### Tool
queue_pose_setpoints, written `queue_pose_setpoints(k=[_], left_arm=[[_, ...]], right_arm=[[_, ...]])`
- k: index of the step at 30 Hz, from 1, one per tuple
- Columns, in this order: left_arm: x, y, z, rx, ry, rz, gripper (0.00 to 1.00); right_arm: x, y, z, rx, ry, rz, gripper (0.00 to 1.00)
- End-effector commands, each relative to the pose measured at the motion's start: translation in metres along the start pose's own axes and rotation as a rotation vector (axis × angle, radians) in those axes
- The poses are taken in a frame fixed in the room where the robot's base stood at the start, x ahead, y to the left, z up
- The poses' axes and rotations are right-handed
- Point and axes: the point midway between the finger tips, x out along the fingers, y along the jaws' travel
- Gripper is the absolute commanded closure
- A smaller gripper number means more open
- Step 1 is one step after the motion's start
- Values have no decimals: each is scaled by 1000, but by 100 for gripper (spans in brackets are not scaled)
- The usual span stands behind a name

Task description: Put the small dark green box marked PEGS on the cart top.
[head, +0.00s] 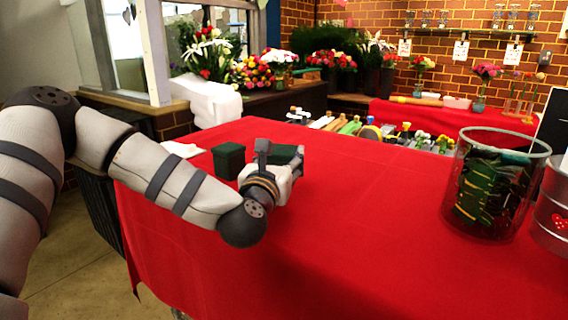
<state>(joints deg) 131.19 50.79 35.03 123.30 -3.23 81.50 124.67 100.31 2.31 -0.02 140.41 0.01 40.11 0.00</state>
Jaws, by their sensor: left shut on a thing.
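Two small dark green boxes are at the far left part of the red-covered table. One green box (228,160) stands on the cloth just left of my left gripper (277,160). The other green box (287,153) is at the gripper, partly hidden behind its fingers, and the gripper is shut on it. I cannot tell whether this box is lifted off the cloth. No PEGS marking is readable on either box from here. I cannot make out which surface is the cart top. My right gripper is not in view.
The red table (370,220) is clear in its middle and front. A glass cylinder (493,185) with dark green contents and a metal can (553,205) stand at the right. Several tools (370,130) lie beyond the far edge. A white stack (207,100) is at the back left.

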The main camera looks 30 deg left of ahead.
Motion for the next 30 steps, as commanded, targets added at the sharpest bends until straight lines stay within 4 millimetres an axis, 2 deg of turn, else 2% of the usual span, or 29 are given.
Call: queue_pose_setpoints(k=[1, 2, 8, 14, 15, 17, 26, 30], left_arm=[[1, 0, -27, 10, 27, 1, 77], [0, 0, -31, 10, 26, 1, 77], [0, 0, -26, 4, 14, 1, 77], [0, 0, -32, 5, 16, 2, 77], [0, 0, -32, 5, 15, 2, 43], [0, 0, -31, 5, 14, 2, 29], [0, 0, -30, 5, 13, 2, 27], [0, 0, -23, 4, 9, 1, 27]], right_arm=[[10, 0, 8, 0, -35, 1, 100], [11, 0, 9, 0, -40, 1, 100], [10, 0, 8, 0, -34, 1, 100], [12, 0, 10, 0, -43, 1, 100], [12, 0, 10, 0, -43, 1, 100], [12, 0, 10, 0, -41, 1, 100], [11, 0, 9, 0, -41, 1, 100], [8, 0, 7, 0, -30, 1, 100]])
